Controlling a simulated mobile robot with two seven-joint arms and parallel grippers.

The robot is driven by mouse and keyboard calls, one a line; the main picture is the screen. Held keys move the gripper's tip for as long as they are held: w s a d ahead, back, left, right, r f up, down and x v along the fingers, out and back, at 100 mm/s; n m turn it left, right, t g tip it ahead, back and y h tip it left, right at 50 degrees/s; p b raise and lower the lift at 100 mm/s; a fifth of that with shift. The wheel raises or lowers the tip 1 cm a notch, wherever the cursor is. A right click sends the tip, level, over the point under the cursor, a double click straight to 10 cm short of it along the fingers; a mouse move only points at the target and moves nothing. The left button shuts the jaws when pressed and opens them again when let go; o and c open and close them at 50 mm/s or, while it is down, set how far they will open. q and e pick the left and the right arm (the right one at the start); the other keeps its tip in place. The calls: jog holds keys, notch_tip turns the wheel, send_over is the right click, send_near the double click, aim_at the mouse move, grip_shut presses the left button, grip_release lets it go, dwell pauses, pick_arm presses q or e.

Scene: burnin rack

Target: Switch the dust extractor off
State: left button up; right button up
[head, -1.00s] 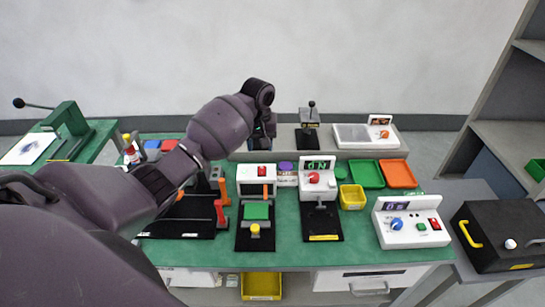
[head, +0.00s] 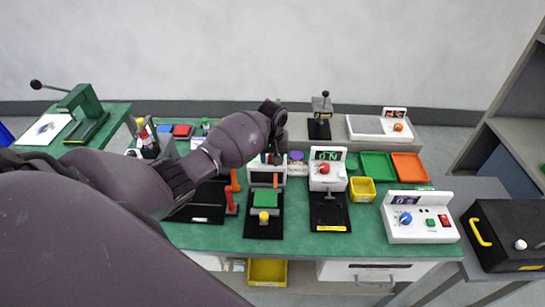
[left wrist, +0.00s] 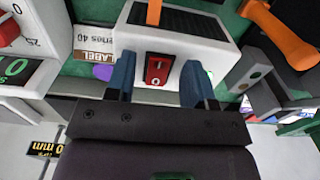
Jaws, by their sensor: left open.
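A white unit (head: 283,178) with a dark grille stands on the green bench, below my left gripper; I read no name on it. In the left wrist view the unit (left wrist: 205,50) shows its black grille and a red rocker switch (left wrist: 158,69) marked 0 at its near end. Which way the rocker is tipped I cannot tell. My left gripper (head: 272,157) is open and empty. In the left wrist view its two blue fingers (left wrist: 157,78) stand on either side of the switch, apparently apart from it. The right gripper is out of view.
Orange handles stand by the unit (left wrist: 285,38). To its right are a white device with a red knob (head: 323,169), a yellow bin (head: 362,190), and green and orange trays (head: 408,167). A white box with a blue knob (head: 405,232) sits at the right.

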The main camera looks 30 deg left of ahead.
aim_at(273, 155)
pick_arm(q)
jog(key=shift+f, duration=0.1)
jog(key=shift+c, duration=0.5)
grip_shut()
jog(key=shift+w+a+r+g+h, duration=0.15)
jog(key=shift+g+h, duration=0.25)
jog(key=shift+g, duration=0.25)
jog(key=shift+w+a+r+g+h, duration=0.15)
jog(key=shift+g+h, duration=0.25)
jog(key=shift+g, duration=0.25)
jog(key=shift+d+f, duration=0.1)
jog(key=shift+o, duration=0.5)
grip_release()
jog(key=v, duration=1)
jog(key=shift+r+b, duration=0.35)
jog(key=shift+r, duration=0.1)
